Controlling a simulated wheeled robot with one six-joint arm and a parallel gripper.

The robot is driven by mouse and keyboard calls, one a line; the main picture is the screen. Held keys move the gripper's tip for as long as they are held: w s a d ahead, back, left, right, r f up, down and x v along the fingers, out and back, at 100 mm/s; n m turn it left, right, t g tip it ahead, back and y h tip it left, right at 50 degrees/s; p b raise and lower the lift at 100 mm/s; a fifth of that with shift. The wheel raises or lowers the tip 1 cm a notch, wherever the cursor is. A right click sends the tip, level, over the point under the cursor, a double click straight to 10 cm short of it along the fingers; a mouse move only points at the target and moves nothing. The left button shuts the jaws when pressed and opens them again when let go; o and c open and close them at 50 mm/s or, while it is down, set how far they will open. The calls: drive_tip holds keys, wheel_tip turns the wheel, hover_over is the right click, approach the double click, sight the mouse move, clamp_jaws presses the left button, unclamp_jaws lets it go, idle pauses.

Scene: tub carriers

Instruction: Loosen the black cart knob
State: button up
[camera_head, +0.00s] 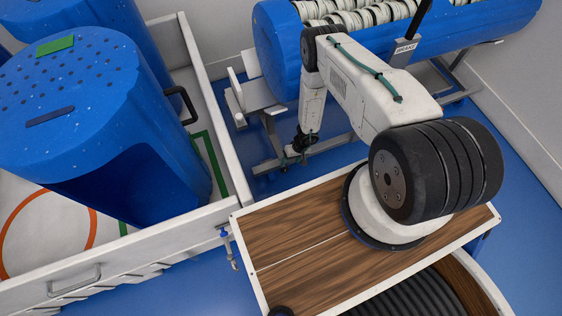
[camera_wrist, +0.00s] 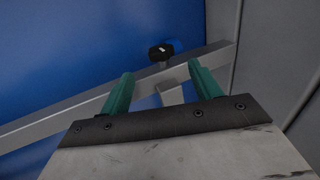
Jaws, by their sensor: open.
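The black cart knob (camera_wrist: 161,52) shows in the wrist view, just beyond my fingertips and roughly between them. It stands on a grey metal bar (camera_wrist: 60,122) of the cart frame and has a small pale mark on top. My gripper (camera_wrist: 159,74) has two green fingers, spread apart with nothing between them; they do not appear to touch the knob. In the head view my gripper (camera_head: 290,155) hangs low beside the cart's metal frame (camera_head: 335,143). I cannot make out the knob there.
The cart carries a blue tub (camera_head: 277,50) with rows of pale rolls. A black lever (camera_head: 418,18) with a label rises in front of it. A white-walled enclosure (camera_head: 215,130) with blue perforated tubs (camera_head: 85,110) stands left. Blue floor (camera_head: 262,185) is open between them.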

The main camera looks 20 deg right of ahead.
sight(286, 167)
drive_tip(key=x, duration=0.8)
drive_tip(key=shift+w, duration=0.3)
drive_tip(key=c, duration=1)
